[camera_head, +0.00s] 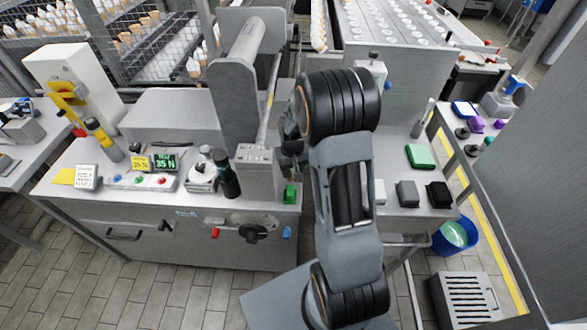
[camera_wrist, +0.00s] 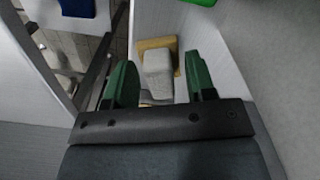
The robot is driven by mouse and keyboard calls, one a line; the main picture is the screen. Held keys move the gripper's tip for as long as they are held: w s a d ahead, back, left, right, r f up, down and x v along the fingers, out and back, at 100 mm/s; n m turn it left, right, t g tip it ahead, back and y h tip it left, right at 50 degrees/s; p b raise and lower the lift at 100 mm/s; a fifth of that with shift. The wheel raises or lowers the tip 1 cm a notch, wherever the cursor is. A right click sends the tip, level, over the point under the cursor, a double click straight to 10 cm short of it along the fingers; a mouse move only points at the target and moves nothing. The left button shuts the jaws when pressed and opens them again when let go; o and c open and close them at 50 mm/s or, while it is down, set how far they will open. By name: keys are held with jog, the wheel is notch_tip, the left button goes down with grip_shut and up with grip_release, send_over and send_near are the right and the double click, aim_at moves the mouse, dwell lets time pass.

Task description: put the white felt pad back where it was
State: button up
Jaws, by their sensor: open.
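My gripper (camera_wrist: 160,88) is open, its two green fingers apart in the wrist view. A pale grey-white block with a speckled, felt-like surface (camera_wrist: 157,72) shows beyond and between the fingers, apart from both. It lies by a tan piece (camera_wrist: 152,44); I cannot tell for sure whether this block is the white felt pad. In the head view my gripper is mostly hidden behind my arm, beside the grey machine column. A small white block (camera_head: 380,191) shows at the arm's right edge on the right-hand bench, partly hidden.
A dark bottle (camera_head: 226,175) stands left of the machine column (camera_head: 257,172). Pale walls flank my gripper closely in the wrist view.

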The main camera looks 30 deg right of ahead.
notch_tip(320, 180, up, 12)
dwell(0.7)
jog(key=shift+r, duration=0.1)
dwell(0.4)
